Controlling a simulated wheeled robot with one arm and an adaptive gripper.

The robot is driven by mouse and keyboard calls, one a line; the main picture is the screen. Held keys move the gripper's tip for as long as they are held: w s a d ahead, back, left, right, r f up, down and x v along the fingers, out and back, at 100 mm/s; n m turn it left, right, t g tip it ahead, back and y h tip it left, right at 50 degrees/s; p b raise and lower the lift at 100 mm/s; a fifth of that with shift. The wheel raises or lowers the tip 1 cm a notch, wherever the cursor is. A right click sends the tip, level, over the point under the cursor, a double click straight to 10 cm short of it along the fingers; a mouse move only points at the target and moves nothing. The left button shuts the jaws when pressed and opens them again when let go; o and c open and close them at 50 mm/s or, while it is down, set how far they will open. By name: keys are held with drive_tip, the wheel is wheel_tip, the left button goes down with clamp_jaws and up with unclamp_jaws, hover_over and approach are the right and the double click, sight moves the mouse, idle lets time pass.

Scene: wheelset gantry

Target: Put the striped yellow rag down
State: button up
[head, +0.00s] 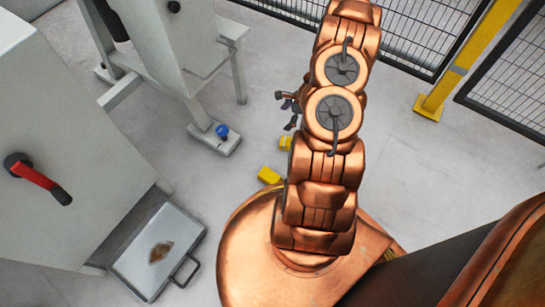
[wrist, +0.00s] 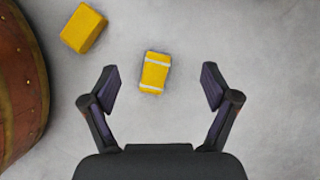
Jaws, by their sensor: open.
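The striped yellow rag (wrist: 155,73), a small yellow block shape with two white bands, lies on the grey floor in the wrist view. It shows ahead of and between the fingertips of my gripper (wrist: 159,82), which is open with nothing in its fingers. A gap of floor shows on each side of the rag. In the head view the rag (head: 286,143) is partly hidden by my arm, and my gripper (head: 288,108) shows small at the arm's left edge.
A plain yellow block-like piece (wrist: 84,28) lies to the left, also in the head view (head: 268,177). A grey metal tray (head: 185,270) with a brown stain lies on the floor beside a grey cabinet (head: 70,150). A yellow post (head: 468,65) and mesh fence stand at the back.

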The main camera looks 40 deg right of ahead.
drive_tip(key=a+r+n+g+y, duration=0.25)
drive_tip(key=a+r+n, duration=0.95)
drive_tip(key=a+r, duration=1.15)
drive_tip(key=s+a+r+n+g+h, duration=0.2)
drive_tip(key=s+r+n, duration=0.4)
drive_tip(key=s, duration=0.7)
drive_tip(key=s+a+r+n+g+h, duration=0.3)
drive_tip(key=s+r, duration=0.6)
drive_tip(key=s, duration=0.5)
drive_tip(key=a+n+h, duration=0.1)
drive_tip(key=a+n, duration=0.1)
drive_tip(key=n, duration=0.1)
drive_tip(key=shift+a+n, duration=0.2)
drive_tip(key=shift+n, duration=0.2)
